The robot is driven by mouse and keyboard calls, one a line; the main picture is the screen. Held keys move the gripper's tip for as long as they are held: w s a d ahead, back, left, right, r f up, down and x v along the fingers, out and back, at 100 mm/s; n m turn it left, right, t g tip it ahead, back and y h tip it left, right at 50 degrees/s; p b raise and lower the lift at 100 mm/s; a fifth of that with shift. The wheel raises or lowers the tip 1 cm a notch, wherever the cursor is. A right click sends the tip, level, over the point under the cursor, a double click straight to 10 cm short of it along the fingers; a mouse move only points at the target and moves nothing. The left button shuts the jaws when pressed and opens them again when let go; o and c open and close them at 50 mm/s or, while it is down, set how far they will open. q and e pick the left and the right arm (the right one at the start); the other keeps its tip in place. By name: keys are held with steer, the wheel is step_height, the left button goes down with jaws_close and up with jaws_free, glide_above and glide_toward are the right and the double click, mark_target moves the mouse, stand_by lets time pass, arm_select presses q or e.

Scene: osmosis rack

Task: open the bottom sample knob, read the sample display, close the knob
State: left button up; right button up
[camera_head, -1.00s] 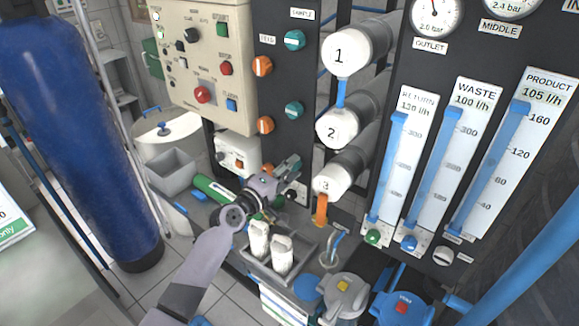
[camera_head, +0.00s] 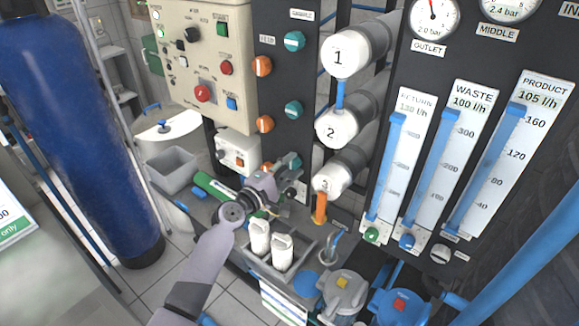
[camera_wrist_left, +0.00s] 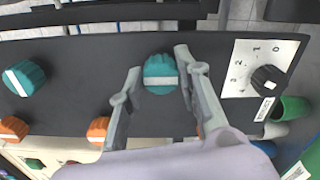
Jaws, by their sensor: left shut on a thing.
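The bottom sample knob is the teal knob (camera_wrist_left: 160,73) in the left wrist view, with a white bar lying level in that picture. My left gripper (camera_head: 289,168) has a finger on each side of it and is shut on it. In the head view the gripper hides this knob at the foot of the dark panel. Two other teal knobs, the upper (camera_head: 294,41) and middle (camera_head: 293,110), are above it. I cannot make out the sample display's reading. My right gripper is not in view.
Orange knobs (camera_head: 261,66) run beside the teal ones. A black dial (camera_wrist_left: 268,80) with a numbered scale is near the gripper. Below stand a tray with white bottles (camera_head: 260,236) and a grey jug (camera_head: 345,290). White-capped tubes (camera_head: 338,56) jut out at right.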

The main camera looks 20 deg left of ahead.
arm_select(q)
steer(key=o, duration=1.1)
steer(key=shift+o, duration=0.2)
steer(key=shift+s, duration=0.1)
steer(key=v, duration=1.2)
